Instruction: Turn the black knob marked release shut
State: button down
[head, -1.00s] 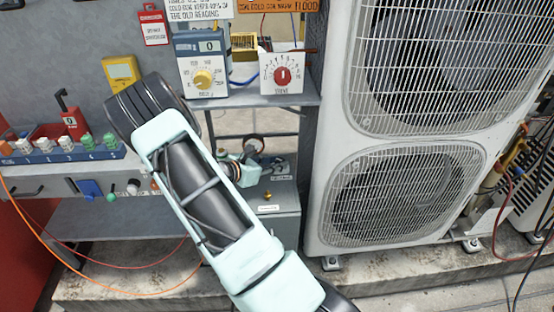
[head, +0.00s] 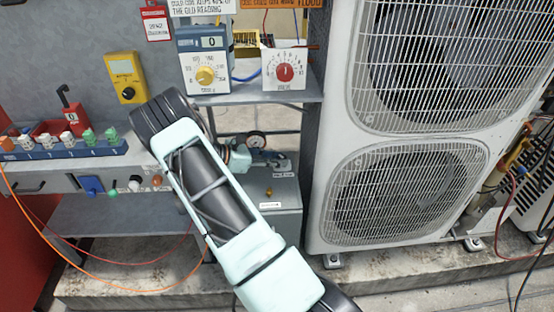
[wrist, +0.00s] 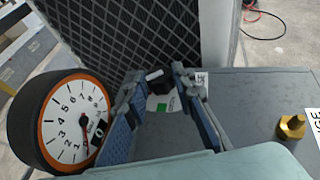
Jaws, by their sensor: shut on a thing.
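The black knob (wrist: 155,75) shows in the wrist view between the tips of my gripper (wrist: 156,82). My gripper is shut on it, with one blue-grey finger on each side. A white and green patch shows just below the knob. In the head view my gripper (head: 262,158) reaches in above the grey box (head: 278,222) under the shelf, and the knob is mostly hidden there. A small white label (head: 284,174) beside it is too small to read.
A round orange-rimmed gauge (wrist: 70,122) stands close left of my gripper. A brass fitting (wrist: 291,127) sits on the box top at right. The large condenser unit (head: 400,190) stands close by. A shelf above holds a meter (head: 204,62) and a red-knobbed dial box (head: 284,70).

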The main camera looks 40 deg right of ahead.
jog(key=c, duration=1.7)
grip_release()
jog(key=shift+c, duration=0.2)
jog(key=shift+o, duration=0.6)
jog(key=shift+r, duration=0.15)
jog(key=shift+w, duration=0.1)
